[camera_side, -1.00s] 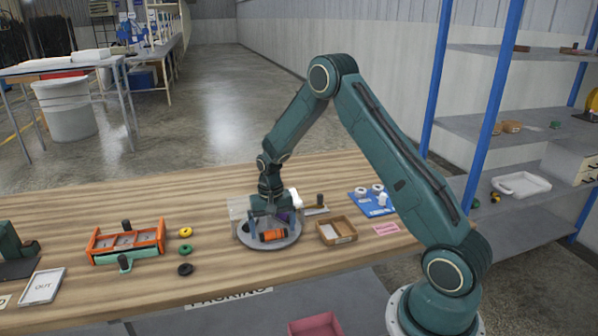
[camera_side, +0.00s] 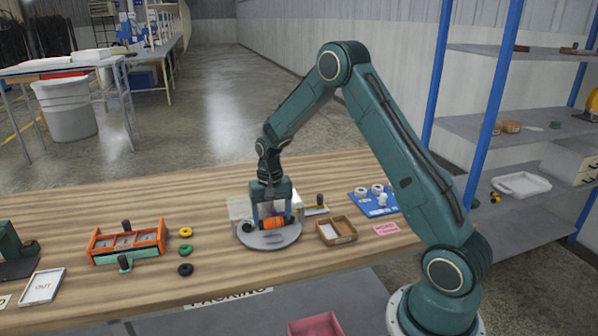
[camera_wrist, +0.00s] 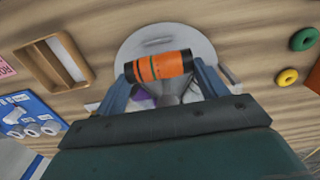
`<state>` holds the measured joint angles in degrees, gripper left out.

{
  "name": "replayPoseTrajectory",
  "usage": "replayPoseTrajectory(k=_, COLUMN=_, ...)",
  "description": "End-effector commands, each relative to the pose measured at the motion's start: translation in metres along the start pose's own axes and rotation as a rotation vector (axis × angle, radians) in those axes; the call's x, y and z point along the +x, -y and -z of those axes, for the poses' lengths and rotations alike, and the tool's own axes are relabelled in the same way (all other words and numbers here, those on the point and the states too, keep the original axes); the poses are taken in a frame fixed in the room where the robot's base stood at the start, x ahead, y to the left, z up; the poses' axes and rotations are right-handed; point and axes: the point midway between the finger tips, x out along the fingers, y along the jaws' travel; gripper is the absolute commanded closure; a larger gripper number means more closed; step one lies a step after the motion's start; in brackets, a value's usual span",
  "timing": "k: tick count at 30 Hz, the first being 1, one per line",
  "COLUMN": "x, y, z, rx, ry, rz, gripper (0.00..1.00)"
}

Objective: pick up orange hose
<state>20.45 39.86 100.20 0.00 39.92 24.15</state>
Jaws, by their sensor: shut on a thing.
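The orange hose (camera_side: 273,223) is a short orange cylinder with dark ends. My gripper (camera_side: 271,221) is shut on it and holds it over the round grey plate (camera_side: 268,241). In the wrist view the orange hose (camera_wrist: 158,66) lies crosswise between the two blue fingers of my gripper (camera_wrist: 160,72), with dark and green bands on its left half. It looks raised a little above the plate. Part of the plate is hidden behind the hose and gripper.
A wooden tray (camera_side: 336,231) stands right of the plate, with a blue board (camera_side: 374,199) of white parts behind it. Yellow (camera_side: 185,232), green (camera_side: 185,249) and black (camera_side: 185,269) rings lie to the left, beside an orange-framed fixture (camera_side: 127,242).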

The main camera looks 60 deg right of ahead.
Motion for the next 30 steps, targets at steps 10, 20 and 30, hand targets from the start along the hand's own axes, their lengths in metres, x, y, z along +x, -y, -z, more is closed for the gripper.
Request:
replayPoseTrajectory(k=10, x=-0.076, y=0.0, z=0.001, rx=0.0, ry=-0.005, rz=0.002, gripper=0.5)
replayPoseTrajectory(k=20, x=-0.136, y=0.0, z=0.0, rx=0.0, ry=-0.003, rz=0.001, gripper=0.5)
replayPoseTrajectory(k=30, x=-0.157, y=0.0, z=0.0, rx=0.0, ry=0.0, rz=0.0, gripper=0.5)
